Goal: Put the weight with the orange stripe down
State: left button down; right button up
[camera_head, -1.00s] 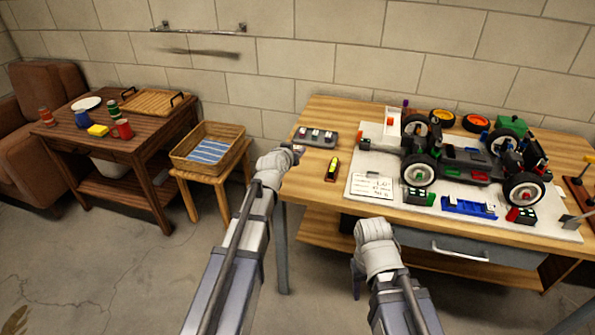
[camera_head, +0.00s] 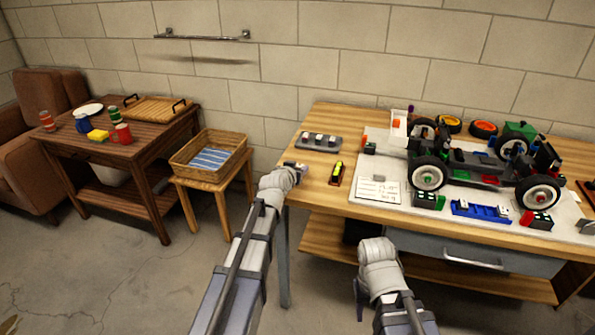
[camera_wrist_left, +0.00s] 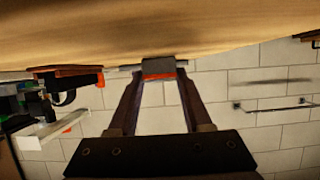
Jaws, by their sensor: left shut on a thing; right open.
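The weight with the orange stripe (camera_wrist_left: 160,66) is a small dark block. In the left wrist view it sits between the two fingertips of my left gripper (camera_wrist_left: 160,75), which is shut on it. The wooden workbench top (camera_wrist_left: 90,32) shows right beside the weight; I cannot tell if they touch. In the head view my left gripper (camera_head: 299,167) is at the left edge of the workbench (camera_head: 312,190), and the weight is mostly hidden. My right gripper (camera_head: 358,300) is low in front of the bench, empty, its fingers mostly hidden.
A grey holder (camera_head: 318,142) with several weights lies behind my left gripper. A dark tray with a yellow item (camera_head: 337,172) lies to its right. The car chassis (camera_head: 480,165) stands on a white mat further right. A side table and basket (camera_head: 208,152) stand left.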

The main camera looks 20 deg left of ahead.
pick_arm(q)
jog(key=shift+f, duration=0.1)
jog(key=c, duration=0.8)
grip_release()
jog(key=shift+f, duration=0.1)
jog(key=o, duration=0.5)
jog(key=shift+c, duration=0.2)
jog(key=shift+r, duration=0.2)
jog(key=shift+r, duration=0.15)
jog(key=p+v, duration=0.4)
jog(key=v, duration=0.8)
jog(key=shift+p, duration=0.3)
